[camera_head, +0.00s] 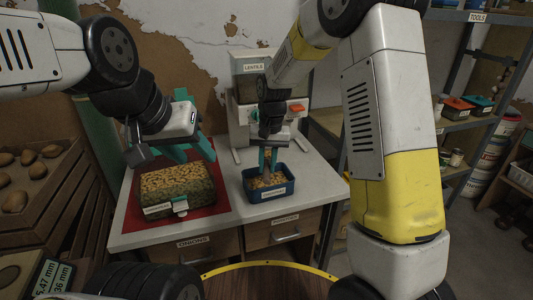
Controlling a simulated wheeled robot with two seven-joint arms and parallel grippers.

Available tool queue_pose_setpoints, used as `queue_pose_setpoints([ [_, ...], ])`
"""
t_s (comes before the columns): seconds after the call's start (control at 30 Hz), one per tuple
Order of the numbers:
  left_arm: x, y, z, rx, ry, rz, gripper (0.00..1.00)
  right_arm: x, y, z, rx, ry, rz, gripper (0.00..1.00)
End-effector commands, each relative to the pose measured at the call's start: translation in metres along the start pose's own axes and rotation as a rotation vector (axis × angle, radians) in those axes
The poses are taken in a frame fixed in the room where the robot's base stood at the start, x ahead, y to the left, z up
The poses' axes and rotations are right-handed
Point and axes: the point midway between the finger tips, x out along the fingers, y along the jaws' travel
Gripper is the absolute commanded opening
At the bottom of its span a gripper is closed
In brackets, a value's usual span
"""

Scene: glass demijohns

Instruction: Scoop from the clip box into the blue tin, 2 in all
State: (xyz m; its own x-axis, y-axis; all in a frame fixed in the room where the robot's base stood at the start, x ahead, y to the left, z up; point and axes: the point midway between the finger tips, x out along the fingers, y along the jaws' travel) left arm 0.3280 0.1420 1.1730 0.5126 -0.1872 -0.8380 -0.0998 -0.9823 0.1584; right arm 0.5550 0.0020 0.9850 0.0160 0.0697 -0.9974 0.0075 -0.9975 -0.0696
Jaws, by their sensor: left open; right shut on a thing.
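The clip box (177,188) sits on a red mat (130,222) at the left of the white table. It is filled with tan pieces and has a teal clip at its front. The blue tin (276,193) stands to its right with similar pieces inside. My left gripper (190,151) is open above the back of the clip box; whether it touches the box is unclear. My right gripper (268,158) points down over the blue tin, shut on a narrow brown thing, probably the scoop, whose lower end is at the tin's contents and hard to make out.
A dispenser labelled LENTILS (252,68) stands behind the tin. Drawers labelled ONIONS (195,243) and another (284,222) are under the tabletop. Potato crates (30,185) are at left, shelves (463,125) at right. The tabletop right of the tin is clear.

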Motion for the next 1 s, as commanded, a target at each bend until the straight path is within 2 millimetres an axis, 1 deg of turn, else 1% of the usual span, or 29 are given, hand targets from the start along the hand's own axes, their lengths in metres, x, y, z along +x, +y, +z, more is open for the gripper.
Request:
queue_pose_setpoints([
  [0.03,0.000,0.000,0.000,0.000,0.000,0.000,0.46,0.003,0.003,0.000,0.008,-0.002,-0.039,0.00],
  [0.23,0.000,0.000,0.000,0.000,0.000,0.000,0.46,0.014,0.004,0.000,0.011,0.002,-0.198,0.00],
  [0.77,0.000,0.000,0.000,0.000,0.000,0.000,0.46,0.018,0.003,0.000,0.018,0.007,-0.621,0.00],
  [1.0,0.000,0.000,0.000,0.000,0.000,0.000,0.46,0.020,0.003,0.000,0.023,0.012,-0.844,0.00],
])
